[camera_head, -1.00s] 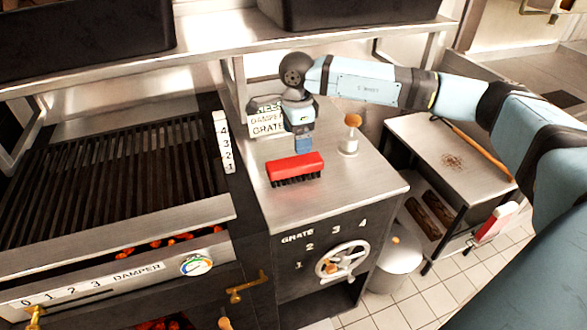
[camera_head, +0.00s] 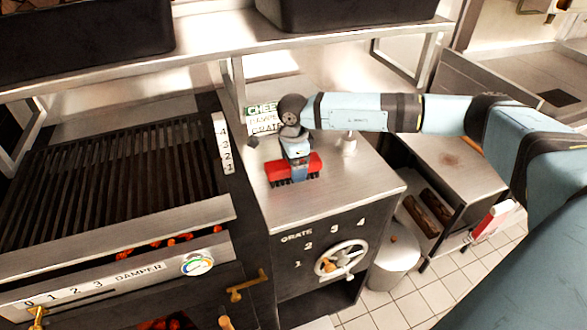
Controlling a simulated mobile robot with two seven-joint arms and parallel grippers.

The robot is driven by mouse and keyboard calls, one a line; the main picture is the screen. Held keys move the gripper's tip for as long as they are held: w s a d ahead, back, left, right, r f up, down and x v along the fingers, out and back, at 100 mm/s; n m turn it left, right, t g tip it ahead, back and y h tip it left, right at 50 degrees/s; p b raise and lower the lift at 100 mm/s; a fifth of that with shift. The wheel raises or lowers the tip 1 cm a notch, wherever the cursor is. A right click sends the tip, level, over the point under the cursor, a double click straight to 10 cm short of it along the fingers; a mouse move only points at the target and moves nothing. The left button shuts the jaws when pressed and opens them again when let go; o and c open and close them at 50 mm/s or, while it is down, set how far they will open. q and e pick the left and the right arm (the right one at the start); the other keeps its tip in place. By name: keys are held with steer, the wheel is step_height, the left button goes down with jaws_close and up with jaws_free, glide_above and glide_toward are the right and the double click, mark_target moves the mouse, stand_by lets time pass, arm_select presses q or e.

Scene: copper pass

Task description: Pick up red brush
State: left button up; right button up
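The red brush (camera_head: 279,171) lies bristles down on the steel top of the cabinet, right of the grill. Its black bristles show along the lower edge. My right gripper (camera_head: 299,174) points down over the middle of the brush and covers that part. Its fingertips are at the brush's height, and I cannot tell whether they are closed on it. My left gripper is not in view.
The grill (camera_head: 110,185) is to the left, with glowing coals below it. A shelf with black bins (camera_head: 350,12) runs above. A small metal holder (camera_head: 348,146) stands behind my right forearm. The steel top is clear in front of the brush.

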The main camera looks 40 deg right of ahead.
steer(key=c, duration=1)
step_height(320, 180, up, 20)
steer(key=shift+r+b, duration=0.1)
steer(key=shift+b, duration=0.7)
steer(key=shift+o, duration=1.1)
steer(key=shift+c, duration=0.3)
